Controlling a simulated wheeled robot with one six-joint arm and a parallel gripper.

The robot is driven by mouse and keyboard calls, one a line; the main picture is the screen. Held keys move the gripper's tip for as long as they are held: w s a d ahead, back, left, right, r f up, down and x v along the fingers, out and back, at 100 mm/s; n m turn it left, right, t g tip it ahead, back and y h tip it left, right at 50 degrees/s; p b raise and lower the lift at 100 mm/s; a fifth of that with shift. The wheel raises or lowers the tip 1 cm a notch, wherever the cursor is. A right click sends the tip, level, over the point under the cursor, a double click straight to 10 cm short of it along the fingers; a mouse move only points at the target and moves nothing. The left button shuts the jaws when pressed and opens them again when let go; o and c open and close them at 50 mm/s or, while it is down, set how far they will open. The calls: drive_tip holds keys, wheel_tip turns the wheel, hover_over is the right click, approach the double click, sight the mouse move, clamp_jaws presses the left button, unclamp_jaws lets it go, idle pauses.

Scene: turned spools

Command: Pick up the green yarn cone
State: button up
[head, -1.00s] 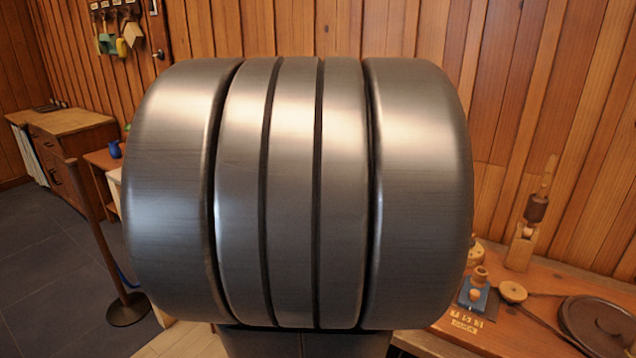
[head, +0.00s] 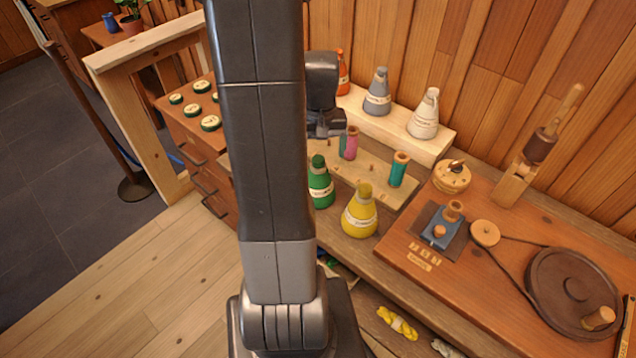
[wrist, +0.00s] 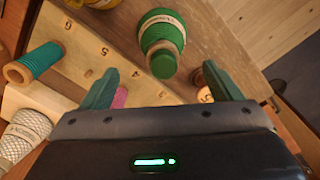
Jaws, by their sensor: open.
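The green yarn cone (head: 320,188) stands upright with a pale label band at the front of the bench, partly hidden behind my arm in the head view. In the wrist view the green cone (wrist: 162,35) is at top centre, its narrow tip pointing toward my gripper. My gripper (wrist: 159,80) is open and empty, its two fingers spread left and right of the line to the cone's tip. In the head view my gripper (head: 326,128) is above and behind the cone, apart from it; its fingertips are hard to make out there.
A yellow cone (head: 360,212) stands close to the right of the green one. Pink (head: 349,143) and teal (head: 398,169) spools stand on a numbered board behind. Grey (head: 377,92) and white (head: 423,115) cones stand on a raised shelf. A wheel device (head: 575,290) is at right.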

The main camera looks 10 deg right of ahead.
sight(318, 169)
drive_tip(key=shift+a+f+p, duration=0.2)
drive_tip(key=shift+f+p, duration=0.2)
drive_tip(key=shift+f, duration=3.25)
drive_tip(key=c, duration=1.7)
drive_tip(key=shift+r, duration=0.15)
drive_tip(key=shift+c, duration=0.2)
